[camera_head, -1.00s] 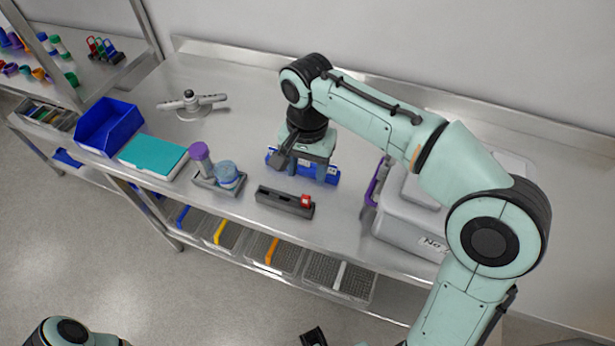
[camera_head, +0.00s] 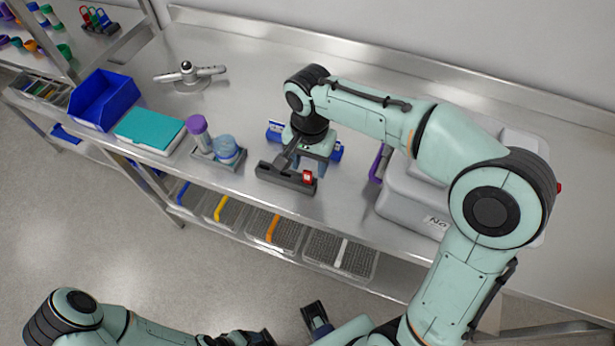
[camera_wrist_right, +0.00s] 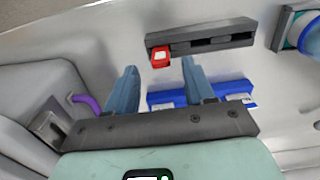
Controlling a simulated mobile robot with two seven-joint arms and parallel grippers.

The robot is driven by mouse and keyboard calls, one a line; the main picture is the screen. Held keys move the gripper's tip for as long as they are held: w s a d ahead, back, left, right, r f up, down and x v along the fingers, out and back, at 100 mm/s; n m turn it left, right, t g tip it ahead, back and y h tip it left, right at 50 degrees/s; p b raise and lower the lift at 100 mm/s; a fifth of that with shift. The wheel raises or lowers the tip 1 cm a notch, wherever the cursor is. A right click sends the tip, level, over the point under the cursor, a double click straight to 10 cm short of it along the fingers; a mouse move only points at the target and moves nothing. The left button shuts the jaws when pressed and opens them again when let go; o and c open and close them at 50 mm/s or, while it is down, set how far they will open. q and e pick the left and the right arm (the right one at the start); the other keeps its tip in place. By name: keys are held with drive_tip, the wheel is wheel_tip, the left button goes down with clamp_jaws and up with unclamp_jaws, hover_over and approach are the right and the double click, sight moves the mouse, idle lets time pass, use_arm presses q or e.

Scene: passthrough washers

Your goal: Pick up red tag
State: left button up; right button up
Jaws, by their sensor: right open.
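The red tag (camera_head: 307,176) sits at the right end of a dark grey slotted holder (camera_head: 280,177) near the front edge of the metal table. In the right wrist view the red tag (camera_wrist_right: 160,56) is at the left end of the holder (camera_wrist_right: 212,39), beside empty-looking slots. My right gripper (camera_wrist_right: 158,75) is open and empty, its two blue fingers apart, with the tag just beyond the fingertips. In the head view my right gripper (camera_head: 312,168) is just behind the holder and mostly hidden by its wrist. My left arm shows at the bottom left; its jaws are unclear.
A blue rack (camera_wrist_right: 200,94) lies just behind the holder, under the right gripper. A tray with a purple-capped bottle (camera_head: 199,130) and a blue-lidded jar (camera_head: 226,148) stands to the left. A grey bin (camera_head: 410,204) stands to the right. A teal box (camera_head: 150,129) and blue bin (camera_head: 104,100) are farther left.

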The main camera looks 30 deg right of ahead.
sight(307, 171)
drive_tip(key=f, duration=0.3)
drive_tip(key=shift+s+a+f, duration=0.1)
drive_tip(key=shift+a+f, duration=0.1)
drive_tip(key=shift+f, duration=0.15)
clamp_jaws()
drive_tip(key=shift+r, duration=0.1)
